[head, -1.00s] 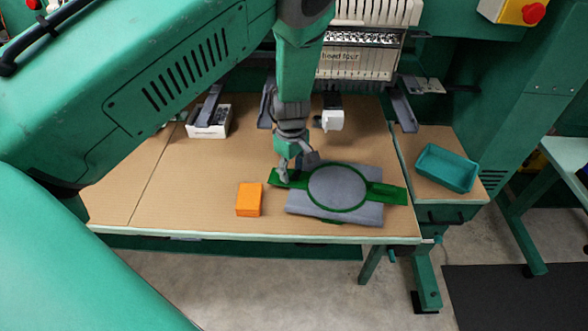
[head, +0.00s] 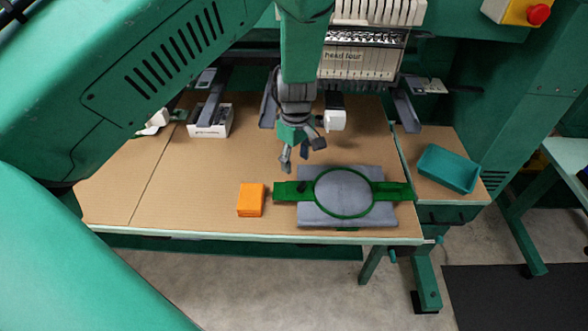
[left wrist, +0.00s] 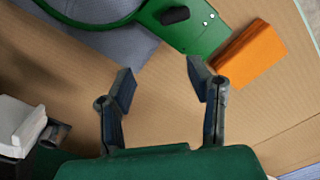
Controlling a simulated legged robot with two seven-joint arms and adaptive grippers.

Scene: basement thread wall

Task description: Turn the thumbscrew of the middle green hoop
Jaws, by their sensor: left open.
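The green hoop (head: 317,193) lies on the table in the head view, its ring around grey cloth (head: 343,192) and its flat green arms reaching out left and right. A small dark knob (head: 302,187), which looks like the thumbscrew, stands on the left arm of the hoop. In the left wrist view the dark knob (left wrist: 175,15) shows at the top on the green arm (left wrist: 193,38). My left gripper (head: 302,163) is open and empty, above the table just behind the hoop's left arm; its fingers also show in the left wrist view (left wrist: 160,85). My right gripper is not seen.
An orange block (head: 251,200) lies left of the hoop. A white box (head: 209,121) stands at the back left, and the embroidery machine head (head: 360,55) is behind. A teal tray (head: 447,168) sits on the right.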

